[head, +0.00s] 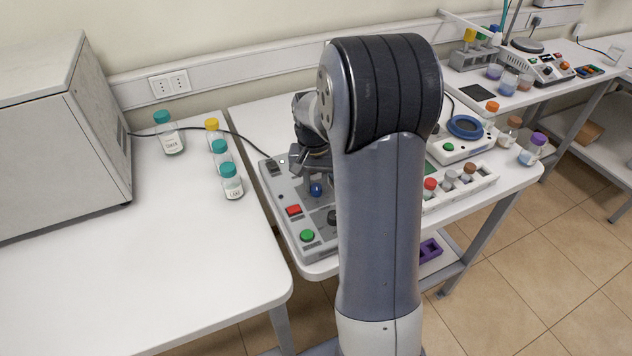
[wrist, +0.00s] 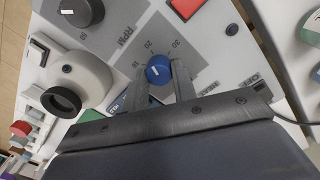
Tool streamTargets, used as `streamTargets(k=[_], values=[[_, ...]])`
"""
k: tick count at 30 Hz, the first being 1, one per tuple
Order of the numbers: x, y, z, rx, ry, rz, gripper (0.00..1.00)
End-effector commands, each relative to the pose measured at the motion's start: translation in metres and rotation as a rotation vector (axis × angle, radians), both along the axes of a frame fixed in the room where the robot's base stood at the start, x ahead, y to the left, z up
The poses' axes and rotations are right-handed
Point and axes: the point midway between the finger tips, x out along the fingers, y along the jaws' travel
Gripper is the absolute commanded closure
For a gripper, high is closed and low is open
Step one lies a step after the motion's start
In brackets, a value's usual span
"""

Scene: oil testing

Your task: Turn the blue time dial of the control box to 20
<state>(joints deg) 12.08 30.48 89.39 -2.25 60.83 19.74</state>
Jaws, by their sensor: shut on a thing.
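The control box (head: 283,186) is a grey panel at the front of the middle table. Its blue time dial (head: 316,189) shows just below my gripper (head: 316,168) in the head view. In the wrist view, the blue dial (wrist: 158,69) sits between the two fingers of my gripper (wrist: 160,78), which is shut on it. A small white mark shows on the dial. Printed scale numbers, among them 20 and 30, stand around its far side. The mark is too small to tell exactly which number it points at.
The panel also has a black RPM dial (wrist: 80,10), a red button (wrist: 186,8) and a green button (head: 307,236). A white round part with a black ring (wrist: 66,100) stands beside the dial. Capped bottles (head: 231,180) stand on the left table, and a vial rack (head: 462,188) is at right.

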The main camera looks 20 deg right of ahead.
Motion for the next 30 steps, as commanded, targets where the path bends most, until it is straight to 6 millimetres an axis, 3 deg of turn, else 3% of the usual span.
streamTargets(k=[14,15,22,30], values=[[0.0006,-0.0002,0.0006,-0.001,-0.002,-0.013,0.96],[0.0006,-0.0002,0.0006,-0.001,-0.002,-0.013,0.71],[0.0003,-0.0001,0.0003,-0.001,-0.001,-0.012,0.53],[0.0003,0.0000,0.0016,-0.001,-0.001,-0.012,0.52]])
